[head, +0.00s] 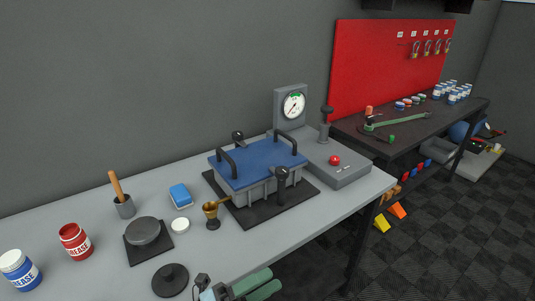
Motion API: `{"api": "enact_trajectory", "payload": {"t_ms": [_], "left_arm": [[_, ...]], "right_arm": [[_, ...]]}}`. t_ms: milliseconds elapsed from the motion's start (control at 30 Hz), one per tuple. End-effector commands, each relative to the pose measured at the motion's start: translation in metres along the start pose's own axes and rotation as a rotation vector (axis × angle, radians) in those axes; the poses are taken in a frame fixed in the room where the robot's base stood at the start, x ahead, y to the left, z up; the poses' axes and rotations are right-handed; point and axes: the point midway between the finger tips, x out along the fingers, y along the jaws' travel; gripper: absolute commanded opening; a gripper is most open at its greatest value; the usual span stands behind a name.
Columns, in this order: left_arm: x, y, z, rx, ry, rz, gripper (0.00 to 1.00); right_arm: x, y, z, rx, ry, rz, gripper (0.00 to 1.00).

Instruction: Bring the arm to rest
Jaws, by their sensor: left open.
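My left gripper (208,287) shows at the bottom edge of the head view, low beside the front edge of the grey bench (320,218). It is open, and nothing shows between its fingers. It is partly cut off by the picture's edge. It is just right of a dark round disc with a knob (170,280) and seems apart from it. My right gripper is not in view.
On the bench stand a blue-lidded box with black handles (258,162), a gauge (293,105), a brass cup (212,213), a red grease can (75,241) and a blue grease can (19,270). A dark workbench (425,119) stands behind at right. Floor at right is mostly clear.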

Motion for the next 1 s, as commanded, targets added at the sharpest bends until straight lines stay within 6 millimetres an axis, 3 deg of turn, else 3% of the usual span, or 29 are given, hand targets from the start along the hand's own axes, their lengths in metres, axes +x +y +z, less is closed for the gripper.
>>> {"api": "enact_trajectory", "payload": {"t_ms": [133,267,433,600,700,800,1000], "left_arm": [[-0.049,0.026,0.014,-0.352,-0.343,0.011,0.55],[-0.108,0.059,0.015,-0.658,-0.644,0.03,0.55],[-0.199,0.107,-0.017,-1.048,-1.034,0.064,0.55],[-0.278,0.138,-0.074,-1.361,-1.364,0.094,0.55],[-0.309,0.146,-0.105,-1.486,-1.502,0.107,0.55],[-0.328,0.149,-0.126,-1.566,-1.591,0.114,0.55],[-0.339,0.151,-0.14,-1.615,-1.645,0.117,0.55]], "right_arm": [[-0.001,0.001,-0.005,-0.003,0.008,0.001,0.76],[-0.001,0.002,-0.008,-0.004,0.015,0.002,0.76],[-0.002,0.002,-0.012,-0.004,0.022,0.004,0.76],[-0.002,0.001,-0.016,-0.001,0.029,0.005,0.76],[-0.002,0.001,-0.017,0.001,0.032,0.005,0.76],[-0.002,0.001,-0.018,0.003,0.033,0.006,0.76],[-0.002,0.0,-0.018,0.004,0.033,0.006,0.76]]}}
